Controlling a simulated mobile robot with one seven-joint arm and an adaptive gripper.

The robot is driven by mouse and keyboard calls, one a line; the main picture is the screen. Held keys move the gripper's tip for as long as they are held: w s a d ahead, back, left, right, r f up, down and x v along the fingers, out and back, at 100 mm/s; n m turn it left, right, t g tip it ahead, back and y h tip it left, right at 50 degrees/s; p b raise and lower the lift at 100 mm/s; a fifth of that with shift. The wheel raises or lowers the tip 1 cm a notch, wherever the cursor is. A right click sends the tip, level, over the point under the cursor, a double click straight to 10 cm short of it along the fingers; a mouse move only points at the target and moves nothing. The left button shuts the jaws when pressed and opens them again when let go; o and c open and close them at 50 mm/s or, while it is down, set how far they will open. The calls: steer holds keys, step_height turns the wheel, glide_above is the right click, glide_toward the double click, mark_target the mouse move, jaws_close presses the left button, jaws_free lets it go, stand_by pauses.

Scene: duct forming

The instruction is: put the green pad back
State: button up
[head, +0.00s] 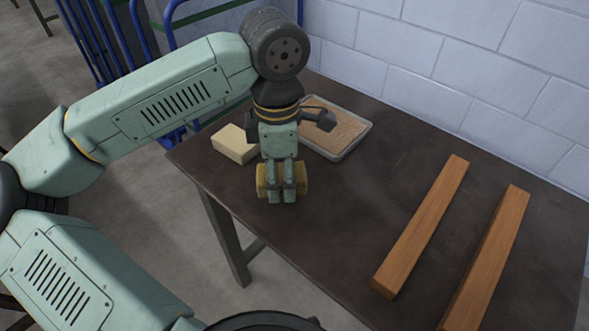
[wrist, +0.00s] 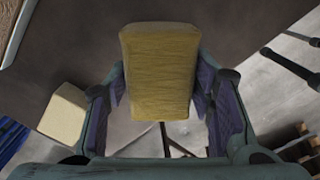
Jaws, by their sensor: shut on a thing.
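My gripper (head: 282,196) points down and is shut on a mustard-yellow, block-shaped pad (head: 302,178). In the wrist view the pad (wrist: 158,75) sits between both fingers, its broad face toward the camera. It looks more yellow than green, and no clearly green pad shows. The gripper and pad are near the table's front left edge; the height above the table is hard to tell. A pale cream block (head: 234,144) lies on the table just left of the gripper, also in the wrist view (wrist: 64,113).
A shallow light-rimmed tray (head: 364,133) with a tan inside lies behind the gripper on the dark table (head: 330,215). Two long wooden bars (head: 425,225) (head: 487,262) lie at the right. A white block wall stands behind. The table is clear between tray and bars.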

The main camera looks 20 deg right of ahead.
steer(key=d, duration=0.1)
steer(key=w+d, duration=0.1)
steer(key=d, duration=0.1)
steer(key=shift+w+f+p, duration=0.2)
steer(key=shift+w+p, duration=0.05)
steer(key=shift+p, duration=0.05)
step_height(320, 180, down, 3)
steer(key=shift+r+p, duration=0.1)
steer(key=shift+p, duration=0.5)
steer(key=shift+f, duration=0.35)
steer(key=shift+f, duration=0.15)
steer(key=o, duration=1)
step_height(320, 180, up, 12)
steer(key=shift+a+r+b, duration=0.1)
steer(key=shift+r+b, duration=0.1)
steer(key=shift+b, duration=0.55)
